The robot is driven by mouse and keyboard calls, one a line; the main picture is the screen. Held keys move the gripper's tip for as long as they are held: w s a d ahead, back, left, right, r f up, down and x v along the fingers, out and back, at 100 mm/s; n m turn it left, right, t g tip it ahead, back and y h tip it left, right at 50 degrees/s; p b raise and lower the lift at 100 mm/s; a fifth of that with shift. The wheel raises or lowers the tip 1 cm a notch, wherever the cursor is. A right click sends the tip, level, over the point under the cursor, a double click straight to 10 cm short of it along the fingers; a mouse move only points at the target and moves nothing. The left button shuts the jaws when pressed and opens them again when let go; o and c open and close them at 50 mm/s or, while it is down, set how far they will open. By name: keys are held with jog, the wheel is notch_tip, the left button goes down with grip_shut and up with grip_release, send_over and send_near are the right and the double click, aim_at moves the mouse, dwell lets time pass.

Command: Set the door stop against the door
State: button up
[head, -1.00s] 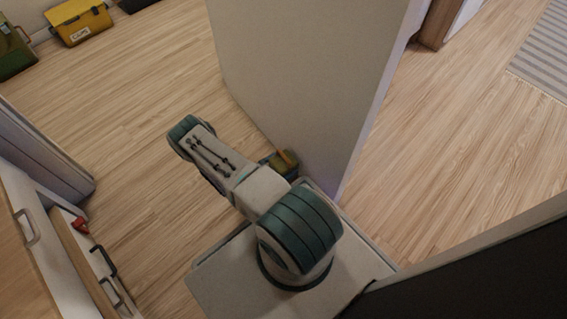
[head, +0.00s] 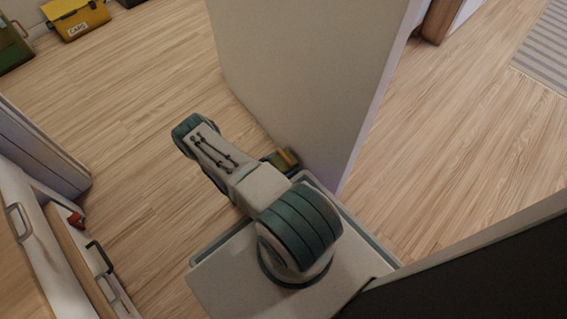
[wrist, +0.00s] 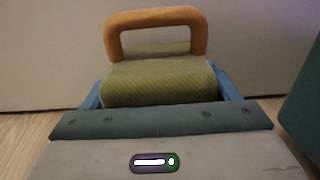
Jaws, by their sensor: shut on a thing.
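The door stop (wrist: 155,75) is an olive-green ribbed block with an orange loop handle. In the wrist view it sits between the blue fingers of my gripper (wrist: 158,90), which is shut on it. The pale door (head: 300,75) stands in the middle of the head view, and its plain face fills the background of the wrist view (wrist: 50,55). In the head view the door stop (head: 287,157) shows low beside the foot of the door, partly hidden by my arm. I cannot tell whether it touches the door or the floor.
A yellow box (head: 77,19) and a green box (head: 12,48) stand at the far left. A drawer (head: 75,255) with dark handles is pulled out at the lower left, with a red thing (head: 76,221) in it. Wooden floor (head: 150,90) is clear left of the door. A striped rug lies at the upper right.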

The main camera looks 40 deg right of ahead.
jog(key=shift+f, duration=0.45)
jog(key=o, duration=1.8)
jog(key=shift+c, duration=0.2)
jog(key=shift+f, duration=0.15)
jog(key=a+p, duration=0.1)
jog(key=a, duration=0.3)
jog(key=w+a+p, duration=0.1)
jog(key=a, duration=0.4)
jog(key=a+p, duration=0.1)
jog(key=a, duration=0.3)
jog(key=shift+w+a, duration=0.15)
jog(key=shift+a, duration=0.2)
